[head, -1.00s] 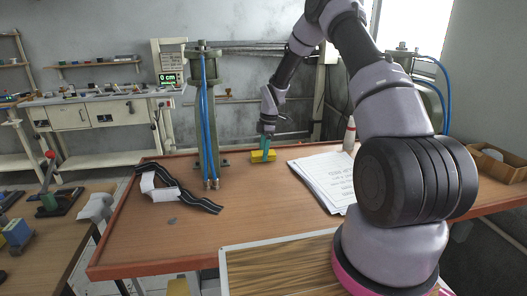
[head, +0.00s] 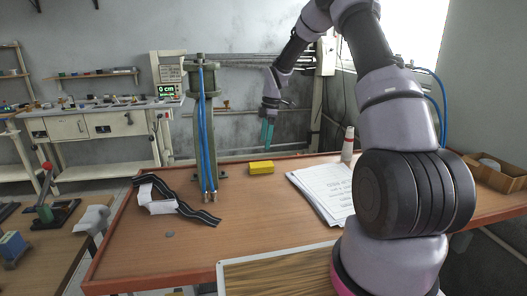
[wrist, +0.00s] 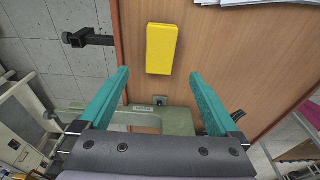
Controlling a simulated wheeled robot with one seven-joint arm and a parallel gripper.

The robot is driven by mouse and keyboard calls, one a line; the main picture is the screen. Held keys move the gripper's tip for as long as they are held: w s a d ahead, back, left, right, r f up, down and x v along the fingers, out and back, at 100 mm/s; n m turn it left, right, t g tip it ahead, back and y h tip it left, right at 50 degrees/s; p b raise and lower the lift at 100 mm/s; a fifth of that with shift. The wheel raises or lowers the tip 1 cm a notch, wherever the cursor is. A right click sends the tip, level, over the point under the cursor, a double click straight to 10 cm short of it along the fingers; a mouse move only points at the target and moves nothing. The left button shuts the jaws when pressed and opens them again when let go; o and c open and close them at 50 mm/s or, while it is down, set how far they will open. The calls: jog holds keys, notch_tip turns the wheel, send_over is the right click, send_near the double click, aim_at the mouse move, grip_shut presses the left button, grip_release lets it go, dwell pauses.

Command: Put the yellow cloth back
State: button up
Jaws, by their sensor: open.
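The yellow cloth (head: 261,168) looks like a small folded yellow block. It lies on the brown table (head: 250,215) near its back edge, to the right of the green post with blue hoses. In the wrist view the cloth (wrist: 162,48) lies flat beyond my fingertips, between their lines. My gripper (head: 268,133) hangs above and slightly right of the cloth, pointing down, apart from it. Its teal fingers are spread and empty, as the wrist view (wrist: 158,82) shows.
A green post (head: 207,130) with blue hoses stands left of the cloth. A paper stack (head: 322,188) lies to the right, with a red-and-white bottle (head: 348,145) behind it. A black strap (head: 180,200) lies at the left. The table's middle is clear.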

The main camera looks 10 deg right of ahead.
jog(key=s+d+r+m+t+h, duration=0.1)
jog(key=s+r+m+t, duration=0.1)
jog(key=s+r+m, duration=0.55)
jog(key=s+d+r+m+t, duration=0.1)
jog(key=s+r+m, duration=0.2)
jog(key=s+r, duration=0.85)
jog(key=s+r+m+t, duration=0.1)
jog(key=s+r+m, duration=0.2)
jog(key=s, duration=0.3)
jog(key=s+r+m+t, duration=0.1)
jog(key=s+r+m, duration=0.2)
jog(key=s+m, duration=0.1)
jog(key=s+d+r+m+t+y, duration=0.1)
jog(key=s+r+m+t, duration=0.1)
jog(key=s, duration=0.5)
jog(key=shift+s+r+m, duration=0.3)
jog(key=shift+r+m, duration=0.35)
jog(key=shift+m, duration=0.6)
jog(key=shift+d, duration=0.1)
